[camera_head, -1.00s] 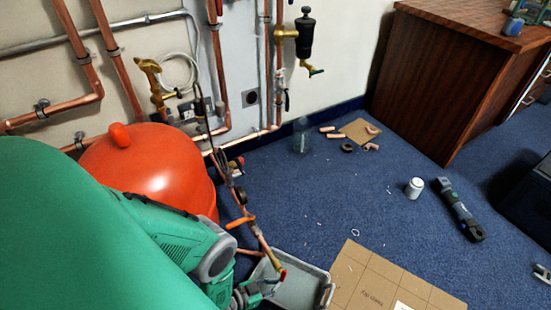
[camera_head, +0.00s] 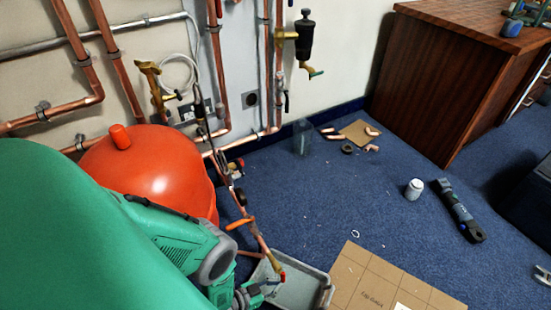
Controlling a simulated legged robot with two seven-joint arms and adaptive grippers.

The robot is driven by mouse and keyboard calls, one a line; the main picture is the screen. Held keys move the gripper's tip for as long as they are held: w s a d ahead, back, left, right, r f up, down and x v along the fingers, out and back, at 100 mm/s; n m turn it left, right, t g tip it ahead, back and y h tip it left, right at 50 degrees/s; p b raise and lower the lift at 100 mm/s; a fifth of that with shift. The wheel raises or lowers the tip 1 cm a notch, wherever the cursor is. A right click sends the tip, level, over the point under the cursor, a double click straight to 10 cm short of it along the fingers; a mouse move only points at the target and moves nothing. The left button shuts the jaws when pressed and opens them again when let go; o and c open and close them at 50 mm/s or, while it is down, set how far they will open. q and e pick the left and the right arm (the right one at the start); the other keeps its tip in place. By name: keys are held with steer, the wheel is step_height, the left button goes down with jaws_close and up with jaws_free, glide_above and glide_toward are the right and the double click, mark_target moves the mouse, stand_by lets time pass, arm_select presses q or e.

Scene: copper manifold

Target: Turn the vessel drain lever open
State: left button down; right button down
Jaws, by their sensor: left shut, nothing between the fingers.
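The red-orange vessel (camera_head: 152,165) stands against the wall at the left, partly hidden by my green arm. A copper pipe beside it runs down to a brass drain fitting (camera_head: 273,262) above a grey tray. A small red part (camera_head: 283,277), perhaps the drain lever's tip, shows at the fitting's lower end. Higher on the pipe is an orange lever (camera_head: 240,223). My left gripper (camera_head: 268,289) is shut and empty, low beside the brass fitting and over the tray's left side. I cannot tell whether it touches the lever. My right gripper is out of view.
The grey tray (camera_head: 305,290) lies on the blue carpet, beside a cardboard sheet (camera_head: 372,284). A white can (camera_head: 414,189) and a dark tool (camera_head: 461,211) are at the right. Copper pipes line the wall. Carpet in the middle is mostly clear.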

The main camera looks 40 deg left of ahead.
arm_select(q)
steer(key=r+p+v, duration=0.1)
steer(key=v, duration=1.1)
steer(key=shift+r, duration=0.15)
